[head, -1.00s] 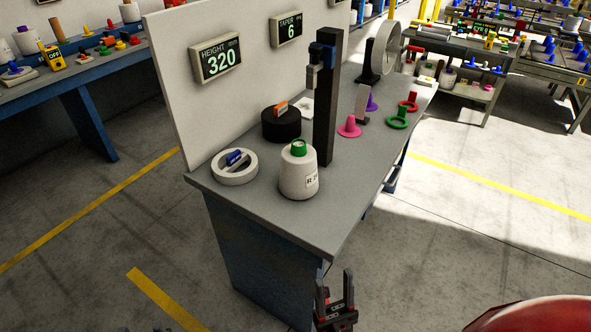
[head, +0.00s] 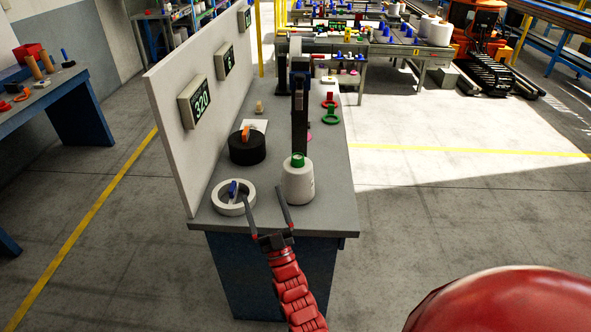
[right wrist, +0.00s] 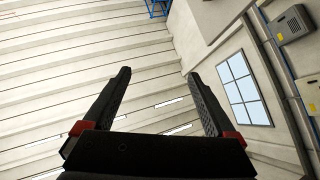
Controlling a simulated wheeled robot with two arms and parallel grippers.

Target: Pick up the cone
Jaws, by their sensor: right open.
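The white yarn cone (head: 298,184) with a green top stands upright on the grey table (head: 325,215), near its front edge. My right gripper (head: 264,192) is open and empty at the front edge of the table. Its fingers point toward the back of the table, with the right finger close to the left side of the cone; I cannot tell whether they touch. In the right wrist view both open fingers (right wrist: 157,75) show with nothing between them, and the cone is not seen there. My left gripper is not in view.
A white ring (head: 222,208) holding a blue item lies left of the cone. A black round block (head: 240,154) with an orange item stands behind it. A dark upright post (head: 300,115) rises behind the cone. A white panel (head: 172,130) with displays borders the left side.

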